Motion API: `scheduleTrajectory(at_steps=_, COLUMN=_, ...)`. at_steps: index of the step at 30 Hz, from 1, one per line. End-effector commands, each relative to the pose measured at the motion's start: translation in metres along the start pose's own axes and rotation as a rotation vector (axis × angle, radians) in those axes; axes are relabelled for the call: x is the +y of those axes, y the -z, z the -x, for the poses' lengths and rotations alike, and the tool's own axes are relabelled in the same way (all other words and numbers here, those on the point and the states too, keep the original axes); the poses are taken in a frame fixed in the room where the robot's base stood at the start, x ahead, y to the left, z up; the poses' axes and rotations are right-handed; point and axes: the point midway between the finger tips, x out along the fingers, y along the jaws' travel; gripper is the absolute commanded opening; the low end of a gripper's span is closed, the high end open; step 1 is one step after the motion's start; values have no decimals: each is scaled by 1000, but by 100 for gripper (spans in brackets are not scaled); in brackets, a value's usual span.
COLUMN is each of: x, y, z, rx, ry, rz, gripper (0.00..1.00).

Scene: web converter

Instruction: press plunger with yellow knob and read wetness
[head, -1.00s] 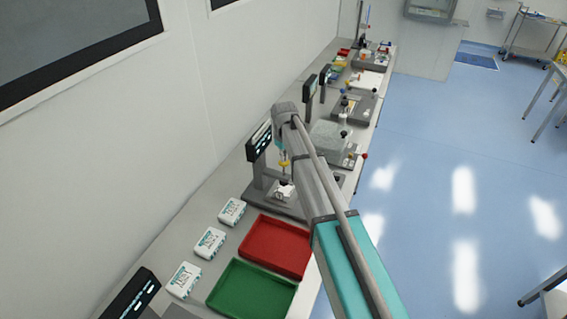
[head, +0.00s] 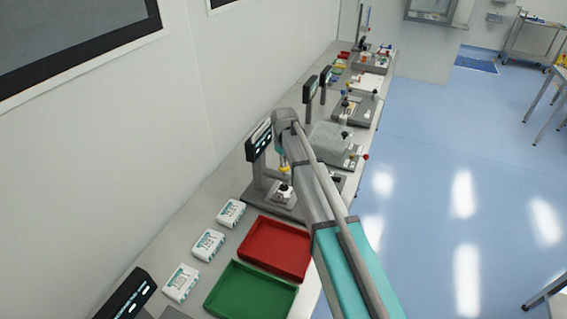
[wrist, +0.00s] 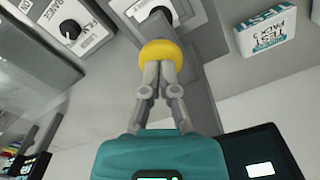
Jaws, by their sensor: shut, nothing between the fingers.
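The yellow knob (wrist: 158,50) shows at the top middle of the wrist view, above a dark grey plunger body. My gripper (wrist: 159,68) is shut, and its fingertips meet the knob's near side, apparently touching it. In the head view the knob (head: 285,169) is small, below the end of my arm and above a white piece (head: 285,190) on the grey stand. The instrument's black display (head: 259,142) stands behind it with lit fields. A dark screen with a white field (wrist: 262,155) shows in the wrist view; no reading is legible.
A red tray (head: 274,225) and a green tray (head: 232,287) lie in front on the bench. Several white test packs (head: 231,213) line the wall side. Other devices (head: 348,103) stand farther along the bench. A dial (wrist: 70,30) shows in the wrist view.

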Motion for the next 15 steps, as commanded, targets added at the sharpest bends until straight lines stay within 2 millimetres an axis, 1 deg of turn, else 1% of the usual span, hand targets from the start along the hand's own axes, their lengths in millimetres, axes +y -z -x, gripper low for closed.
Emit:
scheduleTrajectory(at_steps=1, x=0, y=0, z=-3, rx=0, ry=0, rz=0, gripper=0)
scheduleTrajectory(at_steps=15, x=0, y=0, z=-16, rx=0, ry=0, rz=0, gripper=0)
